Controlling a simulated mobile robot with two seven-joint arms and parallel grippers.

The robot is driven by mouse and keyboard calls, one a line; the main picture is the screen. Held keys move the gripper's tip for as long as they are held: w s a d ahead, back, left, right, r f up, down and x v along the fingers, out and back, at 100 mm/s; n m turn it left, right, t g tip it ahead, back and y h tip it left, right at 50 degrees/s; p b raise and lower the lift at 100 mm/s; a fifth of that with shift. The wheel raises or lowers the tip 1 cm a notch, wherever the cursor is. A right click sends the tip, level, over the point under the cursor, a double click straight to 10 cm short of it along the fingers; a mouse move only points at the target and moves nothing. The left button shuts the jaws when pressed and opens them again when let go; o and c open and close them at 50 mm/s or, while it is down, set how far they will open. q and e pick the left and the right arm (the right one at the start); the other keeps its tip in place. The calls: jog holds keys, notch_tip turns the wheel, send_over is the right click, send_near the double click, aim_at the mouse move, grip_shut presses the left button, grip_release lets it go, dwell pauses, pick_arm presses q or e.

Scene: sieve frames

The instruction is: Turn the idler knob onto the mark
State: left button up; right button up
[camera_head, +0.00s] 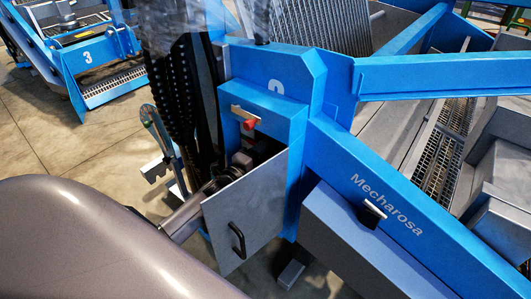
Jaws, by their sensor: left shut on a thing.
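My left gripper (240,163) reaches in from the left behind an open grey door (246,222) with a black handle, at the opening of the blue housing (262,103). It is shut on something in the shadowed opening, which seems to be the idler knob. The fingers and knob are small, dark and partly covered by the door, so I cannot make out the knob's angle or its mark. A red switch (250,124) with a pale plate sits on the housing just above. My right gripper is not in view.
The open door stands close to my left wrist. Hanging black chains (178,95) and a slim upright lever (160,130) are just left of the housing. A blue "Mecharosa" beam (385,205) slopes down right. Another blue machine (95,70) stands back left, with clear floor before it.

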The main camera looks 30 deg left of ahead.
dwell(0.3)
pick_arm(q)
jog(key=o, duration=1)
jog(key=shift+s+a+p, duration=0.15)
jog(key=shift+s+p, duration=0.1)
jog(key=shift+s, duration=1.55)
jog(key=shift+s+a+p, duration=0.15)
jog(key=shift+s+p, duration=0.05)
jog(key=shift+s, duration=1.6)
